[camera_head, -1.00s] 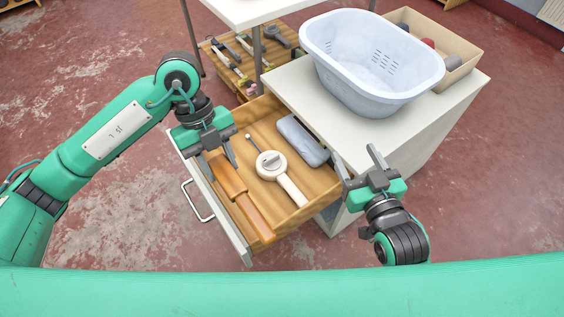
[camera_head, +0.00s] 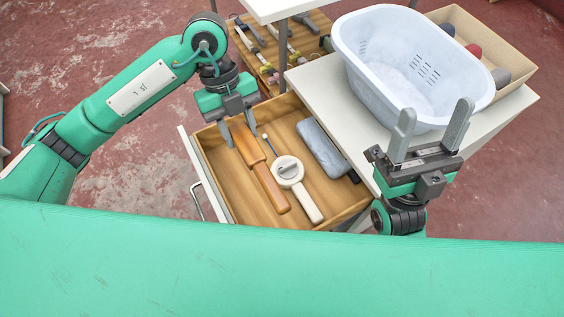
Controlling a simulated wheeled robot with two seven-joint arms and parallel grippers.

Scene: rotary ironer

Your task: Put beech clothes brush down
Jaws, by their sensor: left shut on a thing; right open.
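The beech clothes brush (camera_head: 268,186) is a long orange-brown wooden piece. It lies lengthwise in or just above the open wooden drawer (camera_head: 232,195); I cannot tell whether it touches the drawer floor. My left gripper (camera_head: 241,136) points down into the drawer and is shut on the brush's far end, partly hiding it. My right gripper (camera_head: 430,125) is open and empty, fingers pointing up, in front of the white cabinet top and the basket.
In the drawer, a cream round-headed tool (camera_head: 290,174) lies close right of the brush, and a grey-blue case (camera_head: 320,148) lies further right. A pale blue basket (camera_head: 385,35) and a cardboard box (camera_head: 520,62) stand on the cabinet top (camera_head: 345,112).

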